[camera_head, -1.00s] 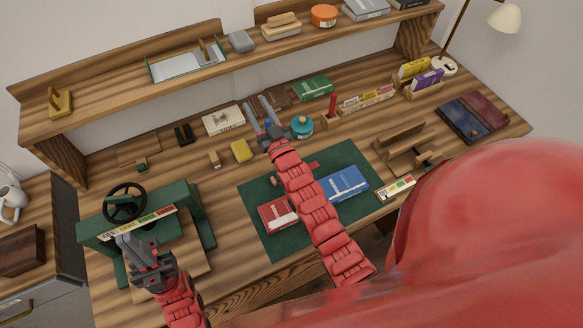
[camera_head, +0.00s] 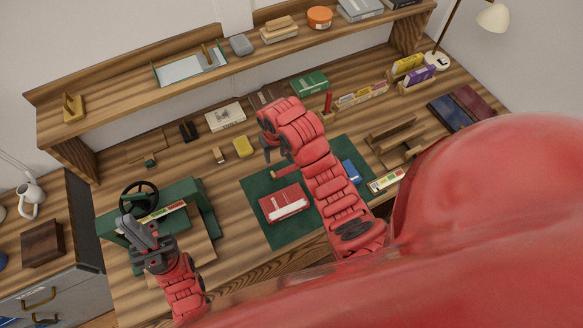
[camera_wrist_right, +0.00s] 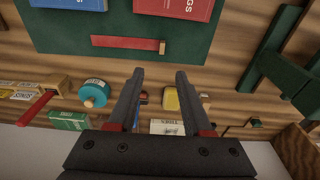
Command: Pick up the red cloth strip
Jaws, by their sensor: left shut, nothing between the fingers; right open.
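A flat red strip (camera_wrist_right: 125,42) with a wooden piece at one end lies on the green mat (camera_wrist_right: 60,30) in the right wrist view. Its wooden end lies just beyond my right fingertips in that picture. In the head view the strip (camera_head: 291,171) is partly hidden by my right arm. My right gripper (camera_wrist_right: 160,72) is open with nothing between its fingers; in the head view the right gripper (camera_head: 267,155) is partly hidden at the mat's far edge. My left gripper (camera_head: 131,224) is shut and empty by the green frame at the left.
A red book (camera_head: 285,203) and a blue book (camera_head: 351,172) lie on the mat. A yellow box (camera_head: 243,147), a white box (camera_head: 225,117) and a green box (camera_head: 310,83) stand behind it. The green frame with a wheel (camera_head: 138,198) stands at left. A shelf (camera_head: 130,95) runs above.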

